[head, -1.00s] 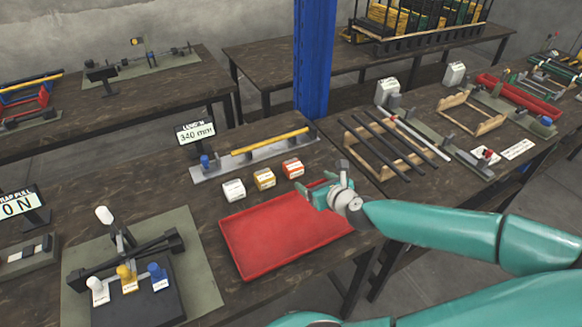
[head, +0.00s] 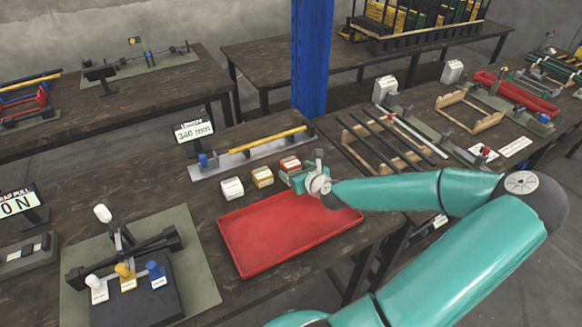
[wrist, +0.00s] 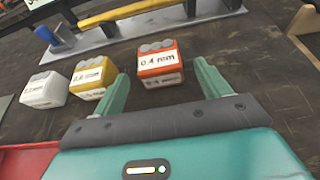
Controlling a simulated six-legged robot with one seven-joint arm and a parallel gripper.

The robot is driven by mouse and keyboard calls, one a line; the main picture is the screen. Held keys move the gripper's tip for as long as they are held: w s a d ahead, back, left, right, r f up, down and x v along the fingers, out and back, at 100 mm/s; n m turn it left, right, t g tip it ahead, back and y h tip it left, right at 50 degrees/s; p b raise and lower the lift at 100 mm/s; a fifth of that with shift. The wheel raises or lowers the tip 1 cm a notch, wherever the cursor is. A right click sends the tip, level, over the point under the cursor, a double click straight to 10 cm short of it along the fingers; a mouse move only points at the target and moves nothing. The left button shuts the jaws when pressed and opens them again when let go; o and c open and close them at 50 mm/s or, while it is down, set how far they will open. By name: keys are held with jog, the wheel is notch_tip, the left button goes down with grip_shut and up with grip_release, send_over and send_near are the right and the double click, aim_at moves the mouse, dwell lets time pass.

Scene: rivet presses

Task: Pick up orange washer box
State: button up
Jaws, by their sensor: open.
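The orange washer box (wrist: 160,65) stands on the dark wooden bench, with a white label reading 0.4 mm and grey discs on top. In the head view the orange box (head: 290,163) is partly hidden behind my gripper (head: 292,176). In the wrist view my gripper (wrist: 160,90) is open, and its two green fingers point toward the box. The box lies ahead of and roughly between the fingertips, not gripped.
A yellow box (wrist: 92,76) and a white box (wrist: 44,90) stand left of the orange one. A red tray (head: 275,235) lies in front. Behind is a grey fixture (head: 215,168) with a yellow rod (head: 268,140).

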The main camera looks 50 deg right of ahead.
jog(key=shift+x, duration=0.9)
jog(key=shift+r, duration=0.1)
jog(key=c, duration=1.1)
jog(key=shift+r, duration=0.2)
